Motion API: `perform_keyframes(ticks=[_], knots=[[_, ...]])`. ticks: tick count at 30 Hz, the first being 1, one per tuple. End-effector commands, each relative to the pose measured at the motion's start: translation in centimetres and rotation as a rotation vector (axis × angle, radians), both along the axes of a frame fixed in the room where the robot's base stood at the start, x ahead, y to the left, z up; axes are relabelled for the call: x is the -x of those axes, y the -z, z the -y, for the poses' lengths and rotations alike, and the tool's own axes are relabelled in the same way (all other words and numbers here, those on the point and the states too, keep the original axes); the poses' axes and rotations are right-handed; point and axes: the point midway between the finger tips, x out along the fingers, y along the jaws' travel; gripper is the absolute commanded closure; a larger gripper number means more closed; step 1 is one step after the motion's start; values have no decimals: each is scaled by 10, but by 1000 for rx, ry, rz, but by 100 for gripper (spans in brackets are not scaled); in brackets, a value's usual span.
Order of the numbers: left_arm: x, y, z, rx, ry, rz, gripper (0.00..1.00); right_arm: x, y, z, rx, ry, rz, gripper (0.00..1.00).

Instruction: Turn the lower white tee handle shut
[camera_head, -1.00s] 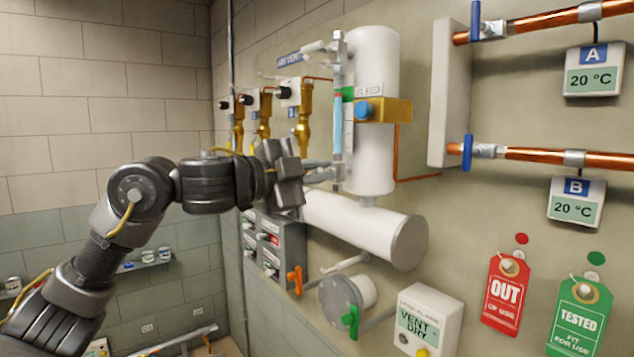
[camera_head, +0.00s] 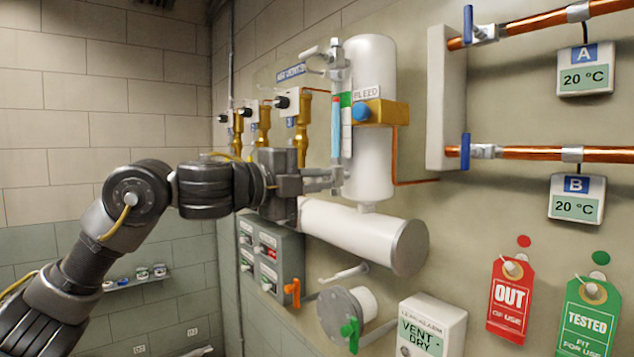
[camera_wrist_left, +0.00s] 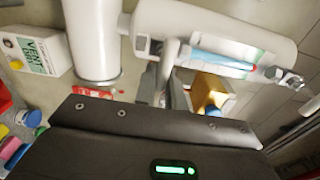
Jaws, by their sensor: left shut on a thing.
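The sight glass (camera_head: 337,127), a clear tube with blue liquid, stands upright beside the white cylinder (camera_head: 372,150). Its upper white tee handle (camera_head: 314,52) sticks out to the left at the top. My left gripper (camera_head: 326,181) is at the bottom fitting of the sight glass, shut on the lower white tee handle. The fingers hide most of that handle in the head view. In the left wrist view a pale stem (camera_wrist_left: 170,58) runs between the finger ends (camera_wrist_left: 165,92). My right gripper is in neither view.
A wide white pipe (camera_head: 365,232) runs just below my gripper. Brass valves (camera_head: 302,125) stand behind it to the left. A grey switch box (camera_head: 270,262), an orange lever (camera_head: 292,292) and a green lever (camera_head: 350,332) are lower down.

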Motion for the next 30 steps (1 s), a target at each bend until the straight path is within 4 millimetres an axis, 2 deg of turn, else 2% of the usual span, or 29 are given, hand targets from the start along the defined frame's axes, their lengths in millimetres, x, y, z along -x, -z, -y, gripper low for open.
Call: perform_keyframes(ticks=[8, 9, 14, 23, 26, 30], knots=[[0, 1, 0, -4, 1, 1, 100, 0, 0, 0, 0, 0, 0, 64], [0, 1, 0, -4, 1, 1, 86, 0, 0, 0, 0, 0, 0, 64], [0, 1, 0, -3, 1, 0, 67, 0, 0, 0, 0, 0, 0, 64], [1, 1, -1, -1, 0, 0, 67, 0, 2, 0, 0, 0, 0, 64], [6, 2, -9, -1, 0, 3, 67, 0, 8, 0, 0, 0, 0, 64], [21, 4, -30, -1, -2, 5, 67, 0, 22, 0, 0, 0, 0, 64]])
